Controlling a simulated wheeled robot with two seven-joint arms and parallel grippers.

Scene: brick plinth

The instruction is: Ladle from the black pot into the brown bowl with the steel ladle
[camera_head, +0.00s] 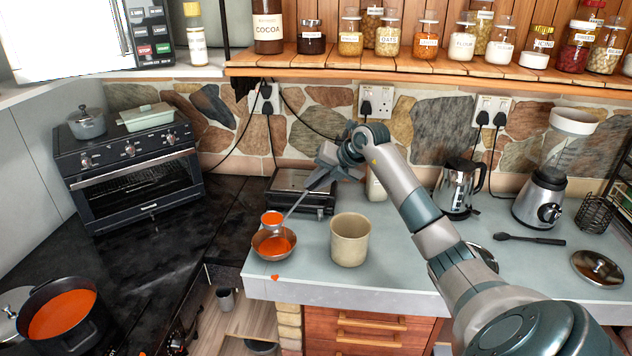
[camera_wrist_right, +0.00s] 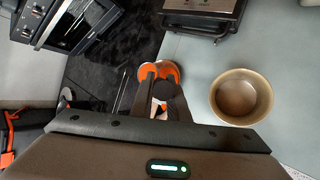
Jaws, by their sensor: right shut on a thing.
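My right gripper (camera_head: 326,168) is shut on the handle of the steel ladle (camera_head: 295,204) above the counter. The ladle slants down to the left, and its cup holds orange soup just above the back of the brown bowl (camera_head: 274,259). Orange soup lies in the bowl too. The black pot (camera_head: 88,335), full of orange soup, stands on the dark worktop at the lower left. In the right wrist view, the gripper fingers (camera_wrist_right: 160,85) are in front of the orange cup and hide part of it; the brown bowl is hard to make out there. My left gripper is out of view.
A beige crock (camera_head: 350,250) stands right of the bowl; it shows in the wrist view (camera_wrist_right: 242,97). A small orange spot (camera_head: 275,278) marks the counter edge. A black appliance (camera_head: 300,190) sits behind, with a kettle (camera_head: 460,188) and blender (camera_head: 543,195) at right.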

